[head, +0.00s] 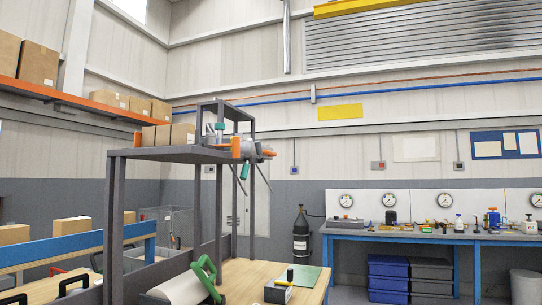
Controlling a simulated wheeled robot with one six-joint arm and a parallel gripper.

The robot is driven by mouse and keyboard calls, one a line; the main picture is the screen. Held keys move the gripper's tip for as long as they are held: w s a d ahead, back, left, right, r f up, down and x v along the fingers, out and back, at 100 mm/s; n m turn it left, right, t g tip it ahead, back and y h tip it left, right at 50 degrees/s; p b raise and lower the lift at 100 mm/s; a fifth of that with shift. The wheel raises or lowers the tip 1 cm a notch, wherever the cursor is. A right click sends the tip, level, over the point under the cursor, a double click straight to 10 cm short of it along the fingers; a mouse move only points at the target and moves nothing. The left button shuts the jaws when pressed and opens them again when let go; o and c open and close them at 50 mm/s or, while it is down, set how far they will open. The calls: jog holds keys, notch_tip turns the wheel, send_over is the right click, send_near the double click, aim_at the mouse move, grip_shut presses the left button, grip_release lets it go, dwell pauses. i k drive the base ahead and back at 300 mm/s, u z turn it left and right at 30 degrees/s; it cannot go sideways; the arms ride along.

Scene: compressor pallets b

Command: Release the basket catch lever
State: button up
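I cannot tell for sure which part is the basket catch lever. A green looped handle (206,277) stands in the foreground beside a pale rounded body (180,289) on a wooden bench top. A grey and orange device (248,149) sits at the edge of a dark raised shelf, with a small green grip (244,171) hanging below it. A see-through grey basket or bin (167,222) stands behind the dark frame, partly hidden by its posts. I cannot make out my gripper in the head view.
The dark shelf frame (114,230) rises at the left of the wooden bench (240,284). A green sheet (305,275) and a small dark box (278,292) lie on the bench. A blue workbench (420,236) with gauges stands at the back right, blue and grey crates beneath.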

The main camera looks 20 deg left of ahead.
aim_at(259, 151)
jog(key=u, duration=0.25)
jog(key=i, duration=0.85)
jog(key=z, duration=0.55)
jog(key=i, duration=1.35)
jog(key=u, duration=0.9)
jog(key=i, duration=0.55)
jog(key=u, duration=0.5)
